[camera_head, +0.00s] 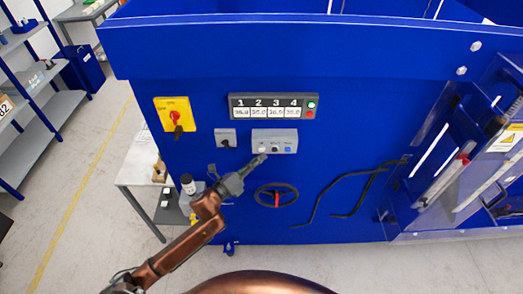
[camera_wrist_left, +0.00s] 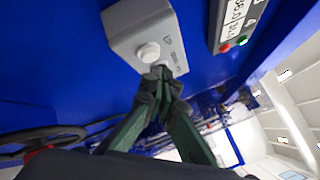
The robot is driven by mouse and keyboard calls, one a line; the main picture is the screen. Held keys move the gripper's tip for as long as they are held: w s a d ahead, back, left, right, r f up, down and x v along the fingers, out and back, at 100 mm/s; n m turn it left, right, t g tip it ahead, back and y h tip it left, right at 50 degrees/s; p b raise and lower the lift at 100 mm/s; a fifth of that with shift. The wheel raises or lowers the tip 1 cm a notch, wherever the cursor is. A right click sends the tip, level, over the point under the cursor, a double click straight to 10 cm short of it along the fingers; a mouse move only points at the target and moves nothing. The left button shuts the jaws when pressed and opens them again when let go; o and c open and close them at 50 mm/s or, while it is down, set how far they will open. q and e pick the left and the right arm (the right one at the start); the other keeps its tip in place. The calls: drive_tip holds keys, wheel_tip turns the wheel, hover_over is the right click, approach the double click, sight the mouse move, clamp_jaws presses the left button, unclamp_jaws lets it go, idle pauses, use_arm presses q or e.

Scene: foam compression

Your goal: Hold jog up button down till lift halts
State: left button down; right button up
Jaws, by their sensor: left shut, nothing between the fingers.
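My right gripper is not in view.
A display panel (camera_head: 273,106) with green and red buttons is above the box. A yellow-red switch (camera_head: 176,114) and a small grey switch box (camera_head: 225,137) are to the left. A black handwheel (camera_head: 276,196) is below. Dark hoses (camera_head: 345,190) hang at the right.

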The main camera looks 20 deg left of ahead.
use_arm(q)
drive_tip(key=s, duration=0.1)
drive_tip(key=s+d, duration=0.1)
drive_tip(key=s, duration=0.3)
drive_tip(key=shift+d+p, duration=0.25)
drive_tip(key=shift+p, duration=0.15)
drive_tip(key=shift+w, duration=0.1)
idle(0.4)
